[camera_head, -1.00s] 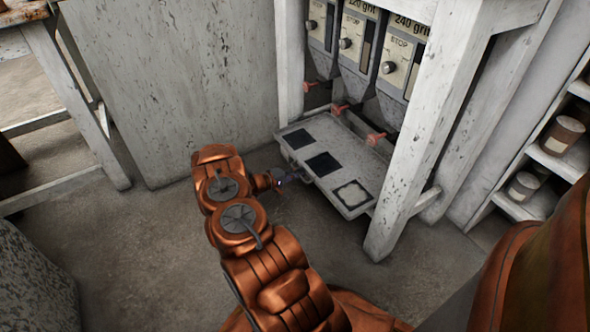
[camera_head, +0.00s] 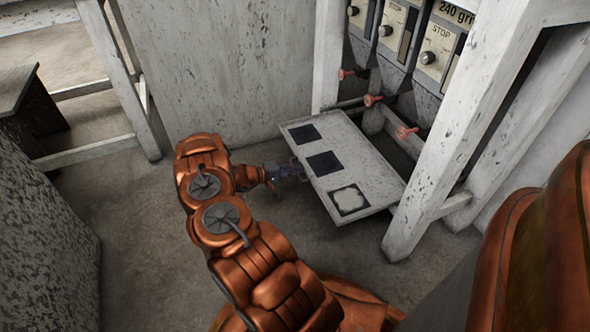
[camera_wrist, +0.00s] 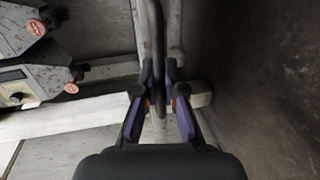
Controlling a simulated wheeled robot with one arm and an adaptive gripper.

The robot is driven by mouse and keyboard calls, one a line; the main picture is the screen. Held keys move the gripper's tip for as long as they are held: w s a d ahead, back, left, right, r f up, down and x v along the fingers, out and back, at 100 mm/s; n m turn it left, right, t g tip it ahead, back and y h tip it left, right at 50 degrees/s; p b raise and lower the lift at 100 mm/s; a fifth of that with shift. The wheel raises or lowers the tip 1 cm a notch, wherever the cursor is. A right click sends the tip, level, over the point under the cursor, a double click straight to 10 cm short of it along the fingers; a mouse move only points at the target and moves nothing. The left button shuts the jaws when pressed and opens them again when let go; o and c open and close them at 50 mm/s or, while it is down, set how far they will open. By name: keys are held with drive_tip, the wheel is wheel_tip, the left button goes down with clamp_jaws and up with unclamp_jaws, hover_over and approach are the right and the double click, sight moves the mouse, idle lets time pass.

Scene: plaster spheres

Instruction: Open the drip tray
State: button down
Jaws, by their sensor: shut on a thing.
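The drip tray (camera_head: 367,174) is a pale flat tray with two dark squares and one light square with a dark border on top. It sticks out from under the row of hoppers, between the white posts. My gripper (camera_head: 297,170) is at its front edge in the head view. In the wrist view my gripper (camera_wrist: 160,98) has its fingers shut on a grey bar-like handle (camera_wrist: 152,40).
Hoppers with grit labels and red-handled valves (camera_head: 373,100) stand above the tray's back. A white post (camera_head: 440,150) is close to the tray's right end. A speckled grey block (camera_head: 45,235) stands at the left. Bare floor (camera_head: 150,240) lies between it and my arm.

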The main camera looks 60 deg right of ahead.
drive_tip(key=shift+w, duration=0.15)
drive_tip(key=c, duration=1.3)
unclamp_jaws()
drive_tip(key=shift+o, duration=0.2)
drive_tip(key=v, duration=1.2)
